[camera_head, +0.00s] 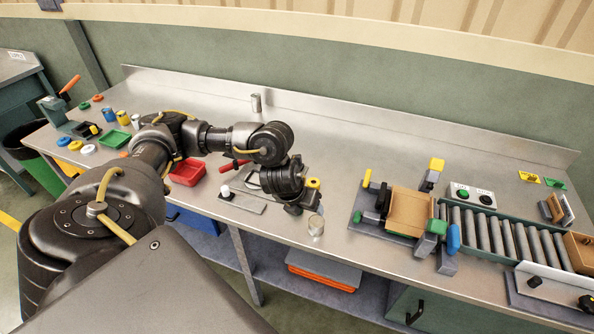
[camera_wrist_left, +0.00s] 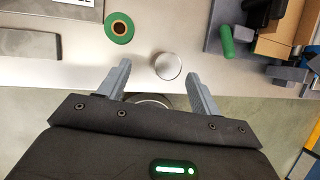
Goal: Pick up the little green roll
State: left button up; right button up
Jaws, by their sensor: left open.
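My left gripper points down over the bench's front part, open and empty. A silvery cylinder (camera_wrist_left: 167,66) appears between its fingertips in the wrist view. My right gripper is not in view.
A clear or metallic cylinder (camera_head: 316,226) stands near the front edge. Right of it is a fixture with a cardboard box (camera_head: 408,211), then a roller conveyor (camera_head: 500,237). A flat plate (camera_head: 243,202) and red tray (camera_head: 187,173) lie left. The bench behind is mostly clear.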

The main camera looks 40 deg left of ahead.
pick_arm(q)
jog(key=a+r+y, duration=0.2)
jog(key=a, duration=0.4)
jog(key=shift+g, duration=0.4)
jog(key=b+x, duration=0.1)
jog(key=x, duration=0.1)
jog(key=b+x, duration=0.2)
jog(key=x, duration=0.1)
jog(key=shift+s+f, duration=0.15)
jog(key=shift+f, duration=0.2)
jog(key=shift+w+d+b+x, duration=0.1)
jog(key=shift+w+b+x, duration=0.05)
jog(key=shift+x, duration=1.2)
jog(key=shift+w+d+b+x, duration=0.1)
jog(key=shift+b+x, duration=0.05)
jog(key=shift+x, duration=1.15)
jog(key=shift+r, duration=0.1)
jog(key=shift+c, duration=0.2)
jog(key=c, duration=1)
